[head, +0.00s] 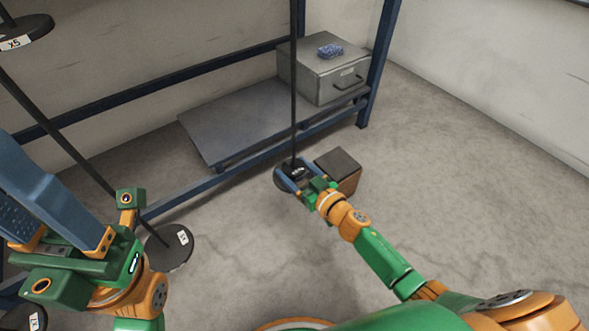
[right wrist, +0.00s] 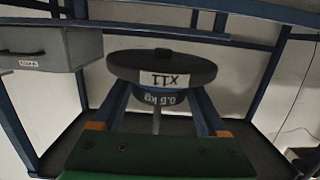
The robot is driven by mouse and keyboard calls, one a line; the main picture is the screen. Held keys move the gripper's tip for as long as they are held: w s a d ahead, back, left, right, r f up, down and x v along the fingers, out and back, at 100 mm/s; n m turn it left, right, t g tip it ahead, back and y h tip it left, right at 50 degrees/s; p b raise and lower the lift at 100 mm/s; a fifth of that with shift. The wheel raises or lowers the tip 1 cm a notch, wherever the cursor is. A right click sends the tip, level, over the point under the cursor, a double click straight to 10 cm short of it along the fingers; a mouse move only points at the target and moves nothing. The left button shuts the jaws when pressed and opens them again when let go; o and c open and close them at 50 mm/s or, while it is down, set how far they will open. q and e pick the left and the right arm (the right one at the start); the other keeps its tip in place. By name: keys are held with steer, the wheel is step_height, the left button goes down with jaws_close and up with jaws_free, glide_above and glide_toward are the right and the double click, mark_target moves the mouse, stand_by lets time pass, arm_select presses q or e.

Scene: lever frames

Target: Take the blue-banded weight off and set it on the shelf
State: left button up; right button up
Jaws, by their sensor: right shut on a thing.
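My right gripper (head: 303,185) is shut on a dark weight (right wrist: 160,97) marked 0.5 kg, with one blue finger on each side of it. In the right wrist view the weight sits right by a black disc (right wrist: 190,68) labelled x11, and a thin rod shows below it. In the head view a long dark rod (head: 294,80) runs down to this spot. The grey shelf board (head: 240,120) lies low in a blue frame behind. My left gripper (head: 60,195) is at the left, close to the camera; its fingertips are hard to make out.
A grey drawer box (head: 322,78) with a blue sponge-like block (head: 330,51) stands on the shelf's right end. A brown box (head: 342,168) sits beside my right gripper. Another rod ends in a labelled disc (head: 168,248), and an x5 disc (head: 22,32) is at upper left. The shelf's left part is bare.

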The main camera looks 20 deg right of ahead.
steer(key=shift+s+r, duration=0.1)
steer(key=shift+r, duration=0.1)
steer(key=shift+p+v, duration=0.5)
steer(key=shift+v, duration=0.35)
steer(key=shift+f+p+v, duration=0.2)
steer(key=shift+p+v, duration=0.15)
steer(key=shift+v, duration=0.8)
steer(key=shift+f+p+v, duration=0.25)
steer(key=shift+p+v, duration=0.1)
steer(key=shift+v, duration=0.75)
